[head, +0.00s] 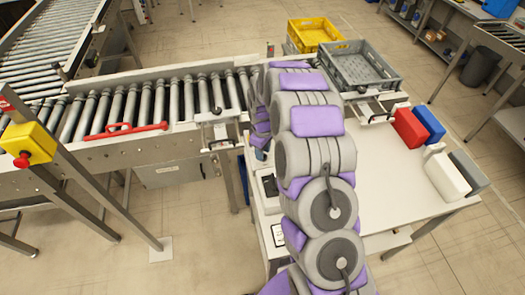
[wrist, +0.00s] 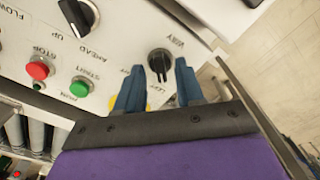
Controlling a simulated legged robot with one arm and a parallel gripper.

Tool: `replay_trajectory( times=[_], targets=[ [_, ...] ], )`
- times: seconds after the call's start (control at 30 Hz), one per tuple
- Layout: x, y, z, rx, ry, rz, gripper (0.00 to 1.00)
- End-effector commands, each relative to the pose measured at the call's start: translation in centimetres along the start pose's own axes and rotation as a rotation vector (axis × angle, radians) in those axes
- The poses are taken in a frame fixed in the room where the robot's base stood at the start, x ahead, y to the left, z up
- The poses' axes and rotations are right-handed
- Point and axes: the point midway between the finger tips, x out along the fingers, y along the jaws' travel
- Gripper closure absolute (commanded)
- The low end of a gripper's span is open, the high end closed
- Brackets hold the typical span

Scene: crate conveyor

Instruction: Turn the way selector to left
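The way selector (wrist: 160,62) is a small black rotary knob on a white control panel (wrist: 118,45), in the wrist view. The word WAY stands at its upper right and a partly covered label that seems to read LEFT is below it. Its ridge runs roughly up and down in the picture; I cannot tell which setting it points at. My gripper (wrist: 160,76) is open, with one blue-grey finger on each side of the knob's lower part. I cannot tell whether either finger touches it. In the head view my arm hides the gripper and the knob.
The panel also carries another black knob (wrist: 77,16), a red stop button (wrist: 37,69), a green start button (wrist: 80,87) and a yellow button (wrist: 130,102) partly behind a finger. The head view shows a roller conveyor (head: 150,108), a grey crate (head: 395,76) and a yellow crate (head: 297,41).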

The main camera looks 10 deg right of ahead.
Motion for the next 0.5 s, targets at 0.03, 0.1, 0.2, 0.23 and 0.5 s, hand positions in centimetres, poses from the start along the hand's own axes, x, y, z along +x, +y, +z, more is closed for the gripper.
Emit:
replay_trajectory(
  times=[0.03, 0.1, 0.2, 0.23, 0.5],
  targets=[
    [-0.6, 0.1, -0.1, 0.000, 0.002, 0.002, 0.63],
    [-1.7, 0.1, -0.1, 0.000, 0.003, 0.003, 0.63],
    [-3.8, 0.1, -0.1, 0.000, 0.003, 0.003, 0.63],
    [-4.5, 0.1, -0.1, 0.000, 0.005, 0.005, 0.63],
    [-10.5, 0.1, -0.2, -0.001, 0.003, 0.003, 0.63]
  ],
)
